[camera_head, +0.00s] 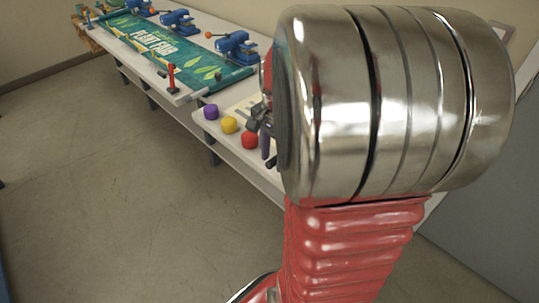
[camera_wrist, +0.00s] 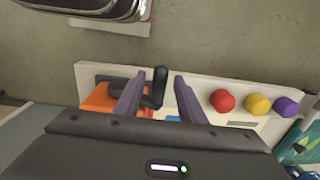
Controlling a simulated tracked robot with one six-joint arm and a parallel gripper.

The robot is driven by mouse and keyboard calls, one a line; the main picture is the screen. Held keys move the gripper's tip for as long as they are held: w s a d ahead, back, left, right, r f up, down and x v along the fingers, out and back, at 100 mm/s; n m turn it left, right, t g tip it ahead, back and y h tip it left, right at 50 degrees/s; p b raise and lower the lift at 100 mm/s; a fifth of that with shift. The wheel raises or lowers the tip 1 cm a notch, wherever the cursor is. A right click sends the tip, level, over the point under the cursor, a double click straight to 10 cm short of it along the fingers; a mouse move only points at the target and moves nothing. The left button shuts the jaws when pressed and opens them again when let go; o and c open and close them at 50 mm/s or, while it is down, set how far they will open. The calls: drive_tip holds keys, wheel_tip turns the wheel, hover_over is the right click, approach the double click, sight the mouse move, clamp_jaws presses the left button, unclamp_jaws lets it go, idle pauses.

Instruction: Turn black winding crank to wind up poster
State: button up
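The black winding crank (camera_wrist: 124,91) shows in the wrist view, with its arm running left behind a finger to an orange block (camera_wrist: 99,97). Its upright black handle (camera_wrist: 159,86) stands in the gap between my fingers, nearer the left one. My gripper (camera_wrist: 158,78) is open, with a clear gap to the right finger. Whether the left finger touches the handle I cannot tell. In the head view my arm hides the crank and most of my gripper. The green poster (camera_head: 155,42), with "PLANT FAIR" lettering, lies flat along the white table (camera_head: 130,62).
Red (camera_head: 250,140), yellow (camera_head: 229,124) and purple (camera_head: 211,112) knobs sit on the panel beside the crank. Blue clamp-like devices (camera_head: 236,46) line the table's far side. A red upright lever (camera_head: 171,78) stands at the near edge. The floor at left is clear.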

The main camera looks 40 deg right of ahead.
drive_tip(key=shift+c, duration=0.2)
clamp_jaws()
idle(0.4)
drive_tip(key=shift+a, duration=0.25)
drive_tip(key=shift+d, duration=0.15)
